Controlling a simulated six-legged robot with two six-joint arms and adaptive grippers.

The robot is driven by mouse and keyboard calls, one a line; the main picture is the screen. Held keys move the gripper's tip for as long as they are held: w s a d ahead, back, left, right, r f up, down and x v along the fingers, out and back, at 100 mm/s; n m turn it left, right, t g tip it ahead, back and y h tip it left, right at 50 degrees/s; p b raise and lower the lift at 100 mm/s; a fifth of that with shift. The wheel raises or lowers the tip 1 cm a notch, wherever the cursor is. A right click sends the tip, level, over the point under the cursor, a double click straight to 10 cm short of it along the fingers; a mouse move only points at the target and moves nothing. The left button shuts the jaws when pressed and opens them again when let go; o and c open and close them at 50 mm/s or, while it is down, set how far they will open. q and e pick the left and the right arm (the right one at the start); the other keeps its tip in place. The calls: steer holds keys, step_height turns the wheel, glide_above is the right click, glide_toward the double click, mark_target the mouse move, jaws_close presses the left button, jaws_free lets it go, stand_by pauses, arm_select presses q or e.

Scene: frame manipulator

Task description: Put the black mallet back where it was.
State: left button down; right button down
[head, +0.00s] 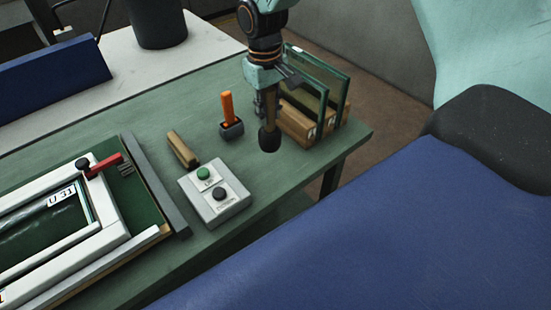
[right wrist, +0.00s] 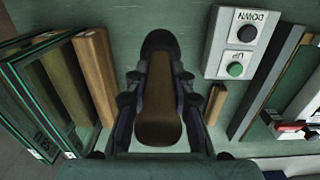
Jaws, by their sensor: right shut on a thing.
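The black mallet has a dark head (head: 270,138) and a wooden handle. My right gripper (head: 273,92) is shut on the handle, with the head hanging downward over the green table (head: 150,120). In the right wrist view the brown handle (right wrist: 160,105) lies between the fingers and the black head (right wrist: 158,42) is beyond them. I cannot tell whether the head touches the table. My left gripper is not in view.
A rack with glass panes (head: 325,85) and wooden blocks stands close right of the mallet. An orange-handled tool (head: 228,108), a wooden piece (head: 183,148) and a button box (head: 205,205) are left of it. A white frame (head: 110,235) with a red-handled clamp (head: 103,167) lies farther left.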

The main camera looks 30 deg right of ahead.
mark_target(265, 131)
steer(key=f, duration=0.2)
steer(key=a+f, duration=0.1)
steer(key=f, duration=0.2)
steer(key=shift+a, duration=0.2)
steer(key=f, duration=0.4)
steer(key=shift+d, duration=0.4)
steer(key=shift+s+f, duration=0.1)
steer(key=shift+f, duration=0.1)
steer(key=shift+a, duration=0.2)
steer(key=shift+a, duration=0.1)
steer(key=shift+f, duration=0.1)
steer(key=c, duration=1.1)
jaws_free()
steer(key=shift+d, duration=0.2)
steer(key=shift+c, duration=0.2)
steer(key=shift+a, duration=0.1)
